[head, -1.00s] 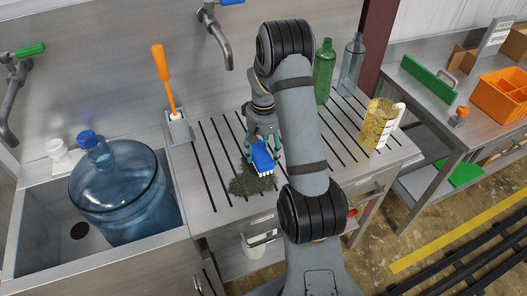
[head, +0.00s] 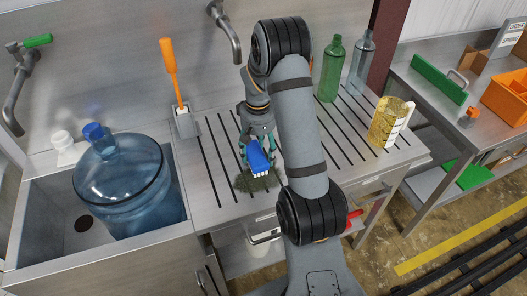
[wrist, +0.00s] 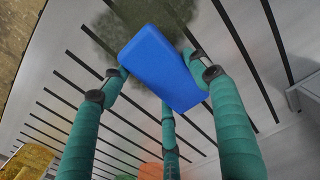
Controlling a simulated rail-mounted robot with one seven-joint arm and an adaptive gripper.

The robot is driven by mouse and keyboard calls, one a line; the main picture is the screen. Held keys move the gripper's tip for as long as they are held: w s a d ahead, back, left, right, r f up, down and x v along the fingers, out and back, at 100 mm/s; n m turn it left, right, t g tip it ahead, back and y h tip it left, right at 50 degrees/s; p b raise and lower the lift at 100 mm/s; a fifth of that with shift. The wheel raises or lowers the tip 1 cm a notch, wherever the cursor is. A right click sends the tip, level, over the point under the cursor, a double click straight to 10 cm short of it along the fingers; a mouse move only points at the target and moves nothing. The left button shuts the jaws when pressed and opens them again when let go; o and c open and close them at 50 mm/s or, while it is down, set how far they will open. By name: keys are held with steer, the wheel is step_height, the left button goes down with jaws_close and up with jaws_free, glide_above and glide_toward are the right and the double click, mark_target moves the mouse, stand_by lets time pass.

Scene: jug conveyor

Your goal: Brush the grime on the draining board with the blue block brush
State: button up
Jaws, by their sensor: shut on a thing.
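My gripper (head: 257,146) is shut on the blue block brush (head: 257,158) and points down over the draining board (head: 217,214). The brush's pale bristles face the dark green-brown grime (head: 243,184) and overlap it in the head view; whether they touch it is hard to tell. In the wrist view, green fingers of my gripper (wrist: 160,82) surround the blue block (wrist: 160,60). The grime (wrist: 104,34) shows beside and beyond the block there. The brush hides part of the patch.
A blue water jug (head: 125,190) stands in the sink (head: 30,225) at left. An orange-handled brush (head: 170,70) stands in a holder (head: 184,122) behind the board. A green bottle (head: 331,72), a clear bottle (head: 362,65) and a yellow-speckled container (head: 385,125) stand towards the board's right.

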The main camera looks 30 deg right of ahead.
steer(key=shift+w+a+f+b, duration=0.15)
steer(key=shift+a+b, duration=0.25)
steer(key=shift+a, duration=0.95)
steer(key=shift+w+a+f+b, duration=0.1)
steer(key=shift+a+b, duration=0.3)
steer(key=shift+a, duration=0.95)
steer(key=shift+a+r, duration=0.15)
steer(key=shift+a, duration=0.3)
steer(key=shift+s+d, duration=0.15)
steer(key=shift+d, duration=1.55)
steer(key=shift+s+d, duration=0.15)
steer(key=shift+d, duration=1.6)
steer(key=shift+s+d, duration=0.15)
steer(key=shift+d, duration=1.55)
steer(key=shift+a+r, duration=0.1)
steer(key=shift+r, duration=0.05)
step_height(320, 180, up, 6)
steer(key=p, duration=0.5)
